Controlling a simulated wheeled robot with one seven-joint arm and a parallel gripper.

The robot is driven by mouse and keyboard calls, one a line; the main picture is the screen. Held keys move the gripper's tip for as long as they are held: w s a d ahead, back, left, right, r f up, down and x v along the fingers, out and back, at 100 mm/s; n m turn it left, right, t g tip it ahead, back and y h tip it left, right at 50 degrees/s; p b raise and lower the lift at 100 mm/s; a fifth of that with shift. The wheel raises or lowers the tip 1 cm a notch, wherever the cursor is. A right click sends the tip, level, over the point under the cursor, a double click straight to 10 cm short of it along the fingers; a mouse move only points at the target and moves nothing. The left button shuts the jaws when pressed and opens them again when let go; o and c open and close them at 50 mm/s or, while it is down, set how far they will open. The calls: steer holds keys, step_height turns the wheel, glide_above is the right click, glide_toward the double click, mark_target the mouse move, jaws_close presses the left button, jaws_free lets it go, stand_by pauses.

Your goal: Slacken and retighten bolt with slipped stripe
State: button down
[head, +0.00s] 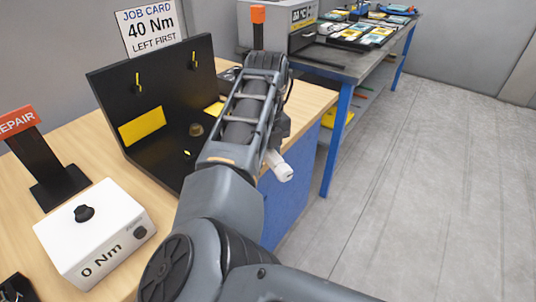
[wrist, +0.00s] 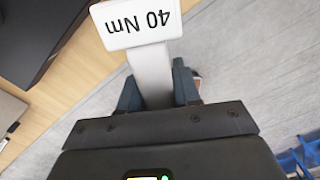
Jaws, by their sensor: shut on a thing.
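A black bracket (head: 110,95) stands on the wooden bench. Its upright panel carries two bolts with yellow stripes, a left one (head: 138,83) and a right one (head: 194,60). The stripes are too small to tell which has slipped. A small yellow mark (head: 187,153) and a brown round knob (head: 196,130) show lower down, beside my arm. In the wrist view my gripper (wrist: 158,88) is shut on a white tool (wrist: 150,65) with a "40 Nm" label (wrist: 140,22), upside down. In the head view my arm hides the gripper.
A job card (head: 149,30) reads "40 Nm, left first". A white box (head: 95,230) reading "0 Nm" has a black knob. A red "REPAIR" sign (head: 17,122) stands behind it. A second bench (head: 350,60) holds parts. Floor (head: 430,170) at right is clear.

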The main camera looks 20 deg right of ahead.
steer(key=shift+a, duration=0.25)
stand_by(0.4)
steer(key=shift+d, duration=0.15)
steer(key=shift+d, duration=0.35)
steer(key=shift+r+p, duration=0.15)
steer(key=shift+p, duration=0.2)
steer(key=shift+r+p, duration=1.55)
steer(key=shift+r, duration=0.65)
